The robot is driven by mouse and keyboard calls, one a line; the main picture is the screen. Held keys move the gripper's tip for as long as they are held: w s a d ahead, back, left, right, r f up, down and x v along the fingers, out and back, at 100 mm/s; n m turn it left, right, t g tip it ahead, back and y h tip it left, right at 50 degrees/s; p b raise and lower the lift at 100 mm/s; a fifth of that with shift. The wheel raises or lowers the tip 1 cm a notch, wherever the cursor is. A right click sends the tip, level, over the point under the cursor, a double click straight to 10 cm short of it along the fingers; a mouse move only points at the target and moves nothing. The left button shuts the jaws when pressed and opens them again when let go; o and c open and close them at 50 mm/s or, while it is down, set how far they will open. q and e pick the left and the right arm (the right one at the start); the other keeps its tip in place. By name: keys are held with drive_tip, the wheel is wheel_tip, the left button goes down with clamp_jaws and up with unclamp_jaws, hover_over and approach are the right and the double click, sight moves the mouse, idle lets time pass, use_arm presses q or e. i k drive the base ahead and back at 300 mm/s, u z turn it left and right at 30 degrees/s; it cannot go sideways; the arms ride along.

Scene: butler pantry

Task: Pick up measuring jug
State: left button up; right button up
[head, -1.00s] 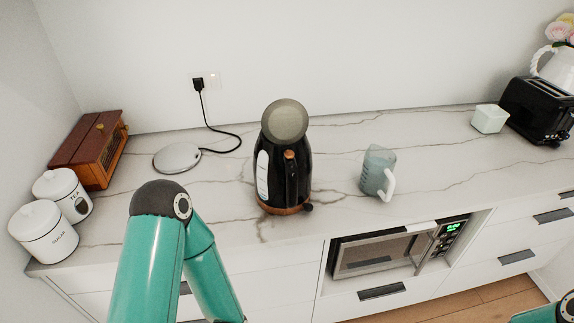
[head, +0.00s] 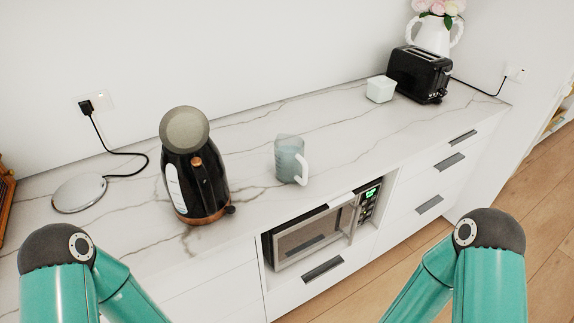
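The measuring jug (head: 288,160) is a translucent grey-blue jug with a white handle. It stands upright on the marble counter, right of the kettle, with its handle toward the front right. Only the teal links of my two arms show, at the lower left and lower right of the head view. Both of my grippers are out of view. Nothing is touching the jug.
A black kettle (head: 205,188) with an open lid stands left of the jug on the counter (head: 330,125). Its round base (head: 79,193) lies further left. A white box (head: 381,89) and black toaster (head: 420,74) stand at the back right. A microwave (head: 315,232) sits below the counter.

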sight(291, 165)
drive_tip(key=z, duration=0.05)
drive_tip(key=i, duration=0.2)
drive_tip(key=u, duration=2.7)
drive_tip(key=k, duration=1.5)
drive_tip(key=z, duration=1.05)
drive_tip(key=i, duration=1.05)
drive_tip(key=z, duration=0.1)
